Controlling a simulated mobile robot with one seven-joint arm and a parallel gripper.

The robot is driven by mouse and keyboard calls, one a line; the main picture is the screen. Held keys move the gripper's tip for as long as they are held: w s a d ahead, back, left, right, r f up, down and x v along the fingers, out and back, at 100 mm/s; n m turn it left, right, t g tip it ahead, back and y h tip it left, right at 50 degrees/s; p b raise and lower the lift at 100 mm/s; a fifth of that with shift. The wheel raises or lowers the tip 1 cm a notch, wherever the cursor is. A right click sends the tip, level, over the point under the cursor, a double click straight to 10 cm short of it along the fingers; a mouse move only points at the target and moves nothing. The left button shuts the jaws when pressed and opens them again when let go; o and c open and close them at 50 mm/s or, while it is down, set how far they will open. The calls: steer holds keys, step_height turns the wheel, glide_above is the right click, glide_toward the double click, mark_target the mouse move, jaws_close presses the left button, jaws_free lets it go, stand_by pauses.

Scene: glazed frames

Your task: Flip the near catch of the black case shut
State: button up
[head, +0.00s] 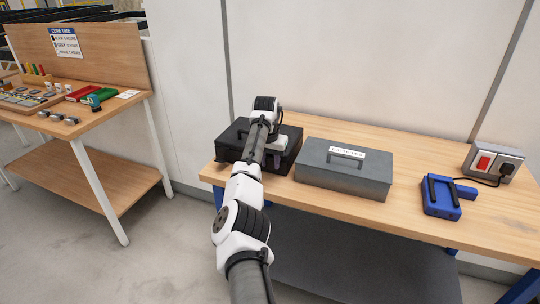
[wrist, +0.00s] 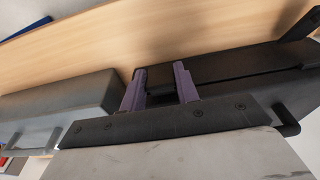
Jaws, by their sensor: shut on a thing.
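The black case (head: 292,136) stands at the left end of the wooden bench, its lid looking closed. It also shows at the right of the wrist view (wrist: 235,70). My gripper (head: 276,157) is at the near side of the case, with much of the case behind my arm in the head view. In the wrist view, the two purple fingers of my gripper (wrist: 159,78) stand either side of a small black piece at the case's edge, which looks like the near catch (wrist: 160,88). They are shut on it. I cannot tell the catch's exact angle.
A grey metal box (head: 345,170) with a handle and a white label stands close to the right of the case. Further right are a blue device (head: 441,198) and a socket box (head: 494,162) with a red switch. A second bench (head: 95,110) stands at the left.

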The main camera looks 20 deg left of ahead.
stand_by(0.3)
steer(key=o, duration=1)
steer(key=r+b, duration=0.1)
steer(key=r, duration=0.3)
steer(key=s+r+b, duration=0.1)
steer(key=r, duration=0.4)
steer(key=s+r+b, duration=0.1)
steer(key=r, duration=0.3)
steer(key=shift+s+r+b, duration=0.1)
steer(key=shift+r+b, duration=0.25)
steer(key=shift+b, duration=0.05)
